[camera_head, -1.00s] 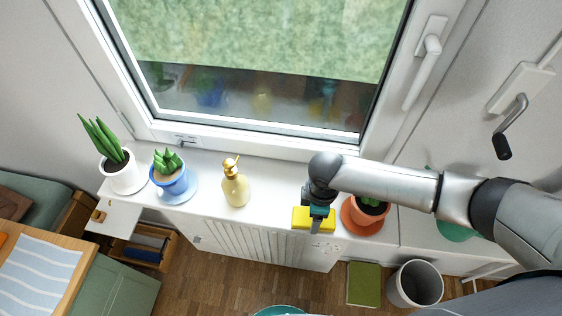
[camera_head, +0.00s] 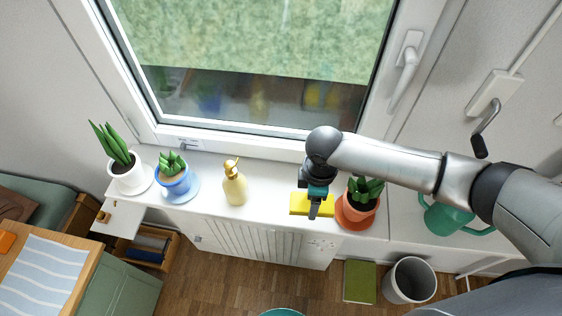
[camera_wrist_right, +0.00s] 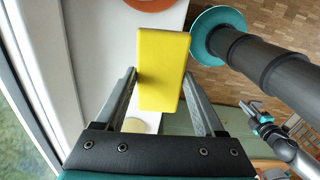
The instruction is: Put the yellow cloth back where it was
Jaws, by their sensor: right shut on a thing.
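The yellow cloth (camera_head: 299,203) looks like a thick folded block. In the head view it shows above the front edge of the white sill, left of the orange pot; I cannot tell whether it touches the sill. My right gripper (camera_head: 315,205) is shut on it from above. In the right wrist view the cloth (camera_wrist_right: 162,65) sits between the two fingers (camera_wrist_right: 160,85). My left gripper (camera_wrist_right: 250,107) shows small at the right of the wrist view, away from the cloth; its jaws are too small to read.
On the sill (camera_head: 270,196) stand a white pot (camera_head: 127,178), a blue pot (camera_head: 174,184), a yellow spray bottle (camera_head: 235,187) and an orange pot (camera_head: 357,212) close to the right gripper. A green watering can (camera_head: 447,218) stands further right. The sill between bottle and cloth is clear.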

